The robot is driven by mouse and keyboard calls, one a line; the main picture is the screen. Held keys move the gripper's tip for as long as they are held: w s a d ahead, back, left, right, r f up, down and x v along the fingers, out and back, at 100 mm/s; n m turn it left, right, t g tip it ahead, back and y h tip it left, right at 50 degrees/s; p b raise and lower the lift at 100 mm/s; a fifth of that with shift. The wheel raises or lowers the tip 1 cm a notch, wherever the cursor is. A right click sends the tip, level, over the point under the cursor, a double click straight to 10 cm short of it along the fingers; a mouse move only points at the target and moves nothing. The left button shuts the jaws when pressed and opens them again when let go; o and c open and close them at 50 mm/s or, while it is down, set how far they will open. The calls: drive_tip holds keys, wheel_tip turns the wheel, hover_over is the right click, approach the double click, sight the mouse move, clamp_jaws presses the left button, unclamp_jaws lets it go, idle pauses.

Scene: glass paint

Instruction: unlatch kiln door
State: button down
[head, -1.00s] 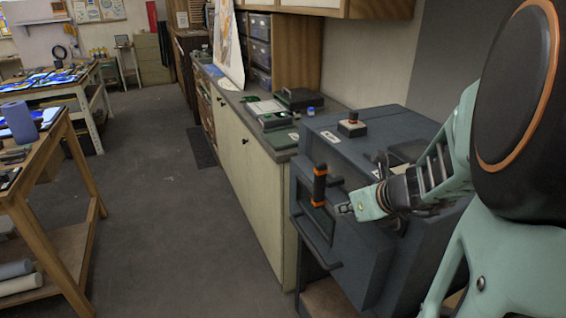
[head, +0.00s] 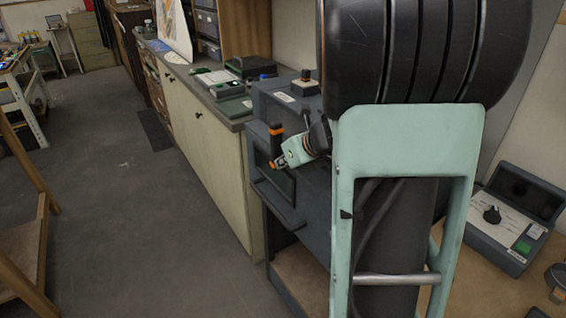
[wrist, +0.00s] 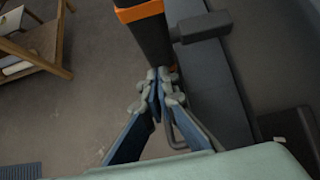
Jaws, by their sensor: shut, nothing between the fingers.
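The kiln (head: 262,104) is a dark blue-grey box beside the counter, partly hidden behind my arm. Its door (head: 259,158) looks closed and has a dark window. The latch handle (head: 276,137) is black with orange bands and stands about upright on the door. My gripper (head: 279,164) is shut and empty, at the lower end of the handle. In the wrist view the handle (wrist: 150,38) lies just beyond the closed fingertips (wrist: 158,76). Whether they touch it I cannot tell.
A dark pull bar (head: 280,212) juts from the door below the latch. A small box with a black knob (head: 308,84) sits on the kiln. A control box (head: 515,215) lies on a wooden surface at right.

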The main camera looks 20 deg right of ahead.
drive_tip(key=shift+f+b, duration=0.3)
drive_tip(key=shift+b, duration=0.65)
drive_tip(key=shift+r+t+b, duration=0.1)
drive_tip(key=shift+t+b, duration=0.2)
drive_tip(key=shift+w+f+t+b, duration=0.15)
drive_tip(key=shift+t+b, duration=0.35)
drive_tip(key=shift+b, duration=1.6)
drive_tip(key=shift+f+t+b, duration=0.3)
drive_tip(key=shift+b, duration=0.95)
drive_tip(key=shift+w+a+f+t+y+b, duration=0.2)
drive_tip(key=shift+w+t+b, duration=0.3)
drive_tip(key=shift+b, duration=1.45)
drive_tip(key=shift+w+a+f+t+y+b, duration=0.1)
drive_tip(key=shift+w+f+t+b, duration=0.4)
drive_tip(key=shift+b, duration=1.4)
drive_tip(key=shift+w+a+r+t+y+b, duration=0.15)
drive_tip(key=shift+w+b, duration=0.65)
drive_tip(key=shift+b, duration=1.15)
